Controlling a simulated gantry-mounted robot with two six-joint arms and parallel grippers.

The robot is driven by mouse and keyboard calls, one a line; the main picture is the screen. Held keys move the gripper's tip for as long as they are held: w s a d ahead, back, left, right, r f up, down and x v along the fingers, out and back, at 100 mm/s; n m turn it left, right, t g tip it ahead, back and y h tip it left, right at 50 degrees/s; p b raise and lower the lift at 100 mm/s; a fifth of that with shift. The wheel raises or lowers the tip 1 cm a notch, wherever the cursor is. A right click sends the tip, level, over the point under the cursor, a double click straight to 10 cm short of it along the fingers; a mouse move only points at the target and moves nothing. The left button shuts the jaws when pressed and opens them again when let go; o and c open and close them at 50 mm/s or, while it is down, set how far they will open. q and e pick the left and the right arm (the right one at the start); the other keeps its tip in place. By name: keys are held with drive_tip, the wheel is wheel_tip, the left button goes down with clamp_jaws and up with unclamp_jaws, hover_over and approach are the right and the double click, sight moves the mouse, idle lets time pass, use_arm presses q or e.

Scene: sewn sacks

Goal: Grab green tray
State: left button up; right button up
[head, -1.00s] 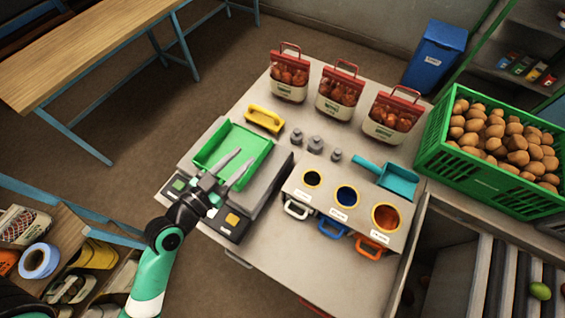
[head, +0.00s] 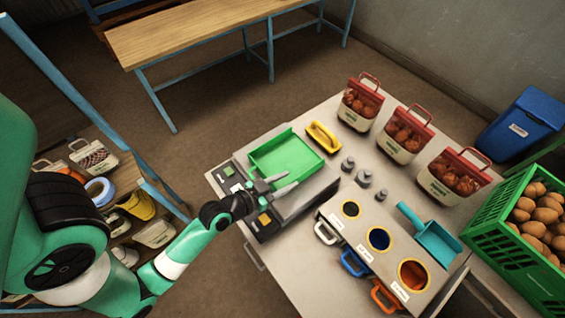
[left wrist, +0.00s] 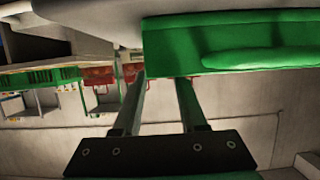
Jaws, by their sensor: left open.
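The green tray (head: 286,157) lies on top of the grey scale (head: 308,190) on the table. It is shallow and looks empty. My left gripper (head: 283,184) is open, with its two fingers at the tray's near edge in the head view. In the left wrist view the tray (left wrist: 235,40) fills the upper right, and the fingers (left wrist: 160,85) point up toward its edge. I cannot tell whether a finger touches the tray. My right gripper is not in view.
A yellow-handled tool (head: 323,137) lies behind the tray. Grey weights (head: 364,178) stand to its right. Several red-topped sacks (head: 404,133) line the back. A holder (head: 380,245) with coloured rings, a teal scoop (head: 435,240) and a green potato crate (head: 515,240) are at right.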

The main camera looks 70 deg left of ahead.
sight(299, 177)
use_arm(q)
drive_tip(key=x, duration=0.5)
drive_tip(key=shift+w+d, duration=0.2)
drive_tip(key=shift+d, duration=0.15)
clamp_jaws()
idle(1.0)
